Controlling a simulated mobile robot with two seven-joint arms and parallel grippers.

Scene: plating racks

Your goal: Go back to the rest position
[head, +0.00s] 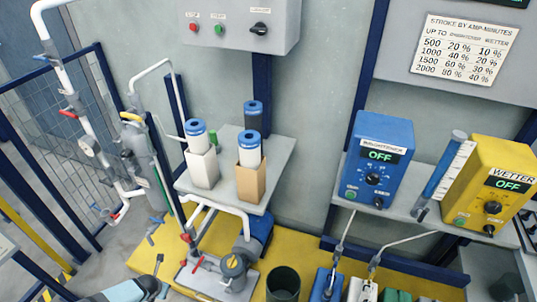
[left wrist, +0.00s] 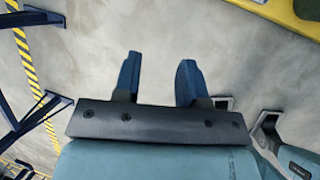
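My left gripper (head: 163,275) shows at the lower left edge of the head view, at the end of a pale blue arm link. In the left wrist view its two dark blue fingers (left wrist: 160,62) stand apart with nothing between them, over bare grey floor. It is open and empty, apart from the equipment. My right gripper is not seen in the head view, and I cannot identify it in the left wrist view.
A shelf (head: 225,178) holds white-and-blue cartridges. A blue BRIGHTENER box (head: 378,158) and a yellow WETTER box (head: 492,185), both reading OFF, stand right. A pump (head: 235,270) and dark bucket (head: 283,284) are on the yellow platform (head: 312,262). Pipes and mesh fence stand left.

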